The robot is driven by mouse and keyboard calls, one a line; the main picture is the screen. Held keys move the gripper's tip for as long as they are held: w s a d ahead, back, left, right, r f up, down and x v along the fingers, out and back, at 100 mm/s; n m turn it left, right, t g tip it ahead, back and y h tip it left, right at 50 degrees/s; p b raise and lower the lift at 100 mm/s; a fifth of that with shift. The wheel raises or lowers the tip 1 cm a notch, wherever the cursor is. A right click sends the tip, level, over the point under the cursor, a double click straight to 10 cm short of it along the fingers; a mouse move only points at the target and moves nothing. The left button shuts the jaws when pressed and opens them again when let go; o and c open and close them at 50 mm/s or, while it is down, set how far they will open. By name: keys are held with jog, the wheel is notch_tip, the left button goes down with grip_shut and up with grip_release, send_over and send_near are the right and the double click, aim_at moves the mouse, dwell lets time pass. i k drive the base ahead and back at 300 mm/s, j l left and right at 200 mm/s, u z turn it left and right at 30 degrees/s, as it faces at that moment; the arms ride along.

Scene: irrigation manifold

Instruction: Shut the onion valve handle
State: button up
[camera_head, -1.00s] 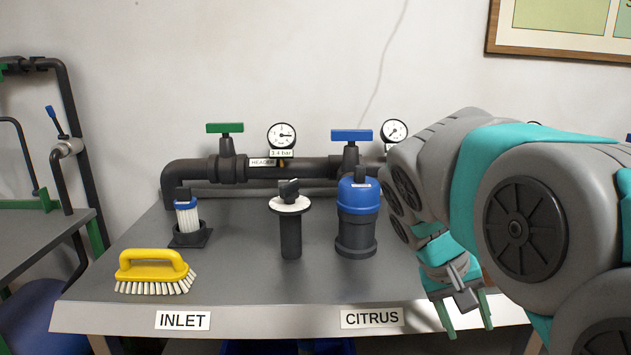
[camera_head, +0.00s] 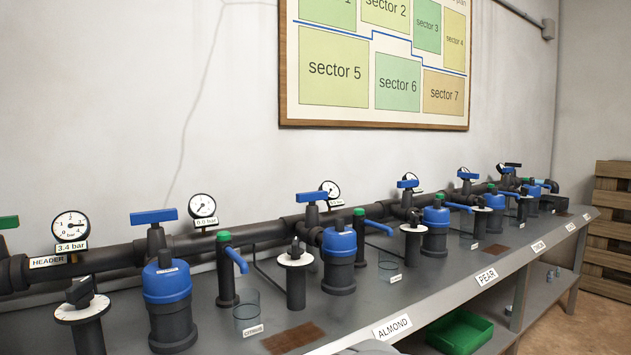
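No label that I can read says onion, so I cannot tell which valve handle is the onion one. A row of valves with blue handles runs along the dark header pipe: a near handle (camera_head: 153,216), one behind ALMOND (camera_head: 311,197), a third (camera_head: 407,183), and smaller ones farther right (camera_head: 467,175). The front-edge labels ALMOND (camera_head: 393,326) and PEAR (camera_head: 486,276) are readable. Those farther along, such as one label (camera_head: 538,247), are too small to read. My gripper is not in view.
Blue-topped filters (camera_head: 167,297), white-collared black posts (camera_head: 296,270), green-topped taps and clear beakers (camera_head: 247,312) crowd the bench. A green tray (camera_head: 460,332) is on the lower shelf. Wooden pallets (camera_head: 612,220) stand at right. Some floor beside the bench is clear.

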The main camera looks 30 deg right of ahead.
aim_at(468, 175)
jog(key=l+z, duration=0.25)
jog(key=z, duration=0.2)
jog(key=i+l+z, duration=0.1)
jog(key=z, duration=0.35)
jog(key=i+l+z, duration=0.25)
jog(key=i+l, duration=0.3)
jog(key=l, duration=0.25)
jog(key=i+l+z, duration=0.25)
jog(key=i+l, duration=0.35)
jog(key=l, duration=0.15)
